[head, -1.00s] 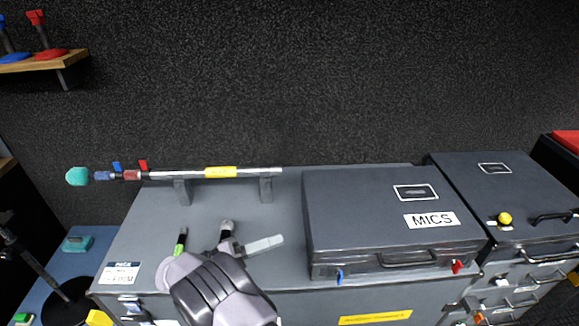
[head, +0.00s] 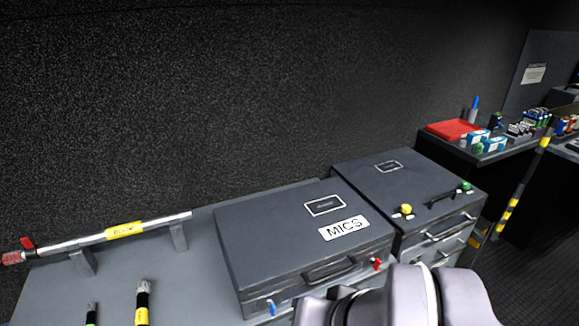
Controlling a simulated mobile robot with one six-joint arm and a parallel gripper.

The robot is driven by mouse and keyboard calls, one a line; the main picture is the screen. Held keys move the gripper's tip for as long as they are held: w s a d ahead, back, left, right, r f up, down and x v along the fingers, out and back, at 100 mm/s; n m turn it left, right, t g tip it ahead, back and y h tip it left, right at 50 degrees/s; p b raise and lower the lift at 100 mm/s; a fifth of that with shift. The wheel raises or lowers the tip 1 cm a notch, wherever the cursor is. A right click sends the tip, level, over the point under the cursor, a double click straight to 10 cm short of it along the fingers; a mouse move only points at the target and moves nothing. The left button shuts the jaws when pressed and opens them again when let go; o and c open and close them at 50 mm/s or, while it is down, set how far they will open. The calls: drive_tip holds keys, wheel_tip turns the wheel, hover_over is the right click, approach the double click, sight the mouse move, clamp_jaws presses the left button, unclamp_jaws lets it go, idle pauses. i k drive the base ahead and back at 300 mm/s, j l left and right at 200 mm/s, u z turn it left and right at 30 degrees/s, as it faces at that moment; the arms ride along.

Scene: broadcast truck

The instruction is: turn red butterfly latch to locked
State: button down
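The red butterfly latch (head: 377,264) is on the front of the grey case marked MICS (head: 290,225), near its right corner. The case lid is down. The latch is small, and I cannot tell its turn position. A blue latch (head: 271,307) is on the same front face, near the left corner. My gripper (head: 318,308) is at the bottom edge, in front of the case, below and left of the red latch and apart from it in the picture. Its fingers are partly cut off and hidden, so their opening does not show.
Another grey case (head: 400,190) with a yellow knob (head: 406,209) and a green knob (head: 466,186) stands right of the MICS case. A boom pole (head: 150,226) rests on brackets at left. Microphones (head: 142,300) stand at front left. A striped pole (head: 520,190) leans at right.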

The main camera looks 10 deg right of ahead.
sight(375, 262)
drive_tip(key=z, duration=0.95)
drive_tip(key=i+l+u, duration=0.1)
drive_tip(key=i, duration=0.4)
